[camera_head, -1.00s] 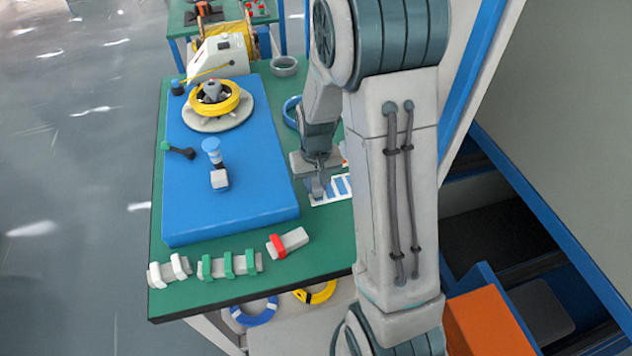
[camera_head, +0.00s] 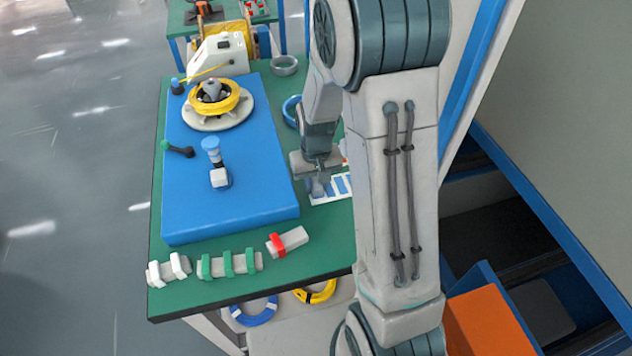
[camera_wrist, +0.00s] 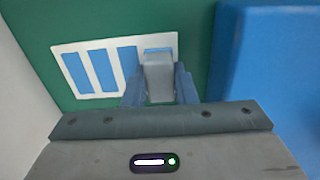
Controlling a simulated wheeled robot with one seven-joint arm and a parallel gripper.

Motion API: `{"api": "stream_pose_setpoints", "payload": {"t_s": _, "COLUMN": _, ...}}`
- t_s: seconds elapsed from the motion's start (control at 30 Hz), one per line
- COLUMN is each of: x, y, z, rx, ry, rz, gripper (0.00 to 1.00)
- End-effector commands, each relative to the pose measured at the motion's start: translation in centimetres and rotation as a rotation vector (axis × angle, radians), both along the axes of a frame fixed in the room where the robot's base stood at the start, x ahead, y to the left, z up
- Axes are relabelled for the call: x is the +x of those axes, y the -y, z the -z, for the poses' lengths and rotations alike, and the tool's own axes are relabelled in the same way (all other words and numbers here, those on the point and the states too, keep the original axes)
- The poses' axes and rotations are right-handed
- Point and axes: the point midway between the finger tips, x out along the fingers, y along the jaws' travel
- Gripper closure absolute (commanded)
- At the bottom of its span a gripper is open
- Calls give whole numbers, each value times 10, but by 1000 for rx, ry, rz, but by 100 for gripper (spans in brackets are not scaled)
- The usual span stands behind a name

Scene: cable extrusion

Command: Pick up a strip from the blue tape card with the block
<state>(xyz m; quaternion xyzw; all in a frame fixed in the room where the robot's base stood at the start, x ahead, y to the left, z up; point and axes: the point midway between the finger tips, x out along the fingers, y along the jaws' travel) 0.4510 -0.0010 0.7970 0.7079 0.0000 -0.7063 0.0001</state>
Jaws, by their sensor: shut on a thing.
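The tape card (camera_wrist: 115,66) is white with several blue strips side by side, lying on the green table top. It also shows in the head view (camera_head: 331,200), partly hidden by my gripper. My gripper (camera_wrist: 160,92) is shut on a small light grey block (camera_wrist: 159,75). In the wrist view the block overlaps the rightmost blue strip and hides most of it; the other strips are in plain sight. I cannot tell whether the block touches the card. In the head view my gripper (camera_head: 318,187) is over the card's left end.
A raised blue board (camera_head: 235,195) lies left of the card, carrying a yellow cable coil (camera_head: 230,103) and a blue-topped post (camera_head: 212,148). Grey pieces with white, green (camera_head: 228,265) and red clips lie along the table's front. A blue ring (camera_head: 290,110) lies behind my gripper.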

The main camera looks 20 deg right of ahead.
Motion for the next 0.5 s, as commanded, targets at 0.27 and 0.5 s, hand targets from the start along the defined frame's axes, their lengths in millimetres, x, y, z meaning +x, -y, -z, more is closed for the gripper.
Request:
{"api": "stream_pose_setpoints", "payload": {"t_s": 0.27, "x": -1, "y": 0, "z": -3, "rx": 0, "ry": -4, "rz": 0, "gripper": 95}}
{"api": "stream_pose_setpoints", "payload": {"t_s": 0.5, "x": -1, "y": 0, "z": -27, "rx": 0, "ry": -2, "rz": 0, "gripper": 95}}
